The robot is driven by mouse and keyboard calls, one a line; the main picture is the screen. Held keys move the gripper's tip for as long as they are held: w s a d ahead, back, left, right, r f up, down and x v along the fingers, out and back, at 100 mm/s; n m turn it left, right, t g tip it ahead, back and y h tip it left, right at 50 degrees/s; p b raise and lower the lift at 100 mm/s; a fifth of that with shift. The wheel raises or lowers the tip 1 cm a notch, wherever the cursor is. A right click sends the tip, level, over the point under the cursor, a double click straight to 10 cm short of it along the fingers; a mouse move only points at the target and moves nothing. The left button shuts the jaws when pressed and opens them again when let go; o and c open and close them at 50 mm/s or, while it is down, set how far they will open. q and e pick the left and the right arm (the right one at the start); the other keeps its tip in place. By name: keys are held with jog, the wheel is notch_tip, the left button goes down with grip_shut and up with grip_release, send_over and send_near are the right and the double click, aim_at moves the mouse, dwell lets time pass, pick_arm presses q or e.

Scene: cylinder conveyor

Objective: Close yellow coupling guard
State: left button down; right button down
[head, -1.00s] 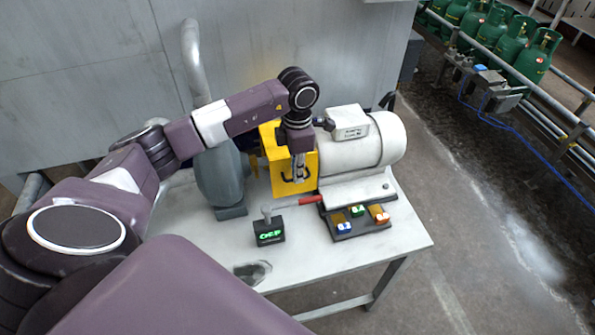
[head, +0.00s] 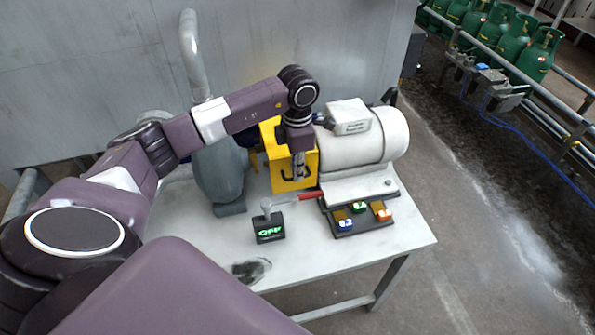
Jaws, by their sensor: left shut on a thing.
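The yellow coupling guard (head: 279,170) sits on the bench between the grey pump (head: 220,175) and the white motor (head: 365,143). Dark hook-like marks show on its front face. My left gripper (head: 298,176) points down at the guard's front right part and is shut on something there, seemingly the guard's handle. The gripper and wrist hide part of the guard, so the exact contact is hard to see. My right gripper is not in view.
A switch box (head: 270,229) showing green OFF text has a red-handled lever beside it. A dark tray (head: 361,222) holds several coloured labelled blocks. The front of the bench top (head: 330,262) is mostly clear. Green gas cylinders (head: 510,45) stand behind rails at upper right.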

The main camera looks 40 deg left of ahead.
pick_arm(q)
jog(key=c, duration=2.4)
grip_release()
jog(key=shift+s+d+f, duration=0.15)
jog(key=shift+f, duration=0.15)
jog(key=shift+r, duration=0.15)
notch_tip(320, 180, up, 12)
jog(key=shift+f, duration=0.1)
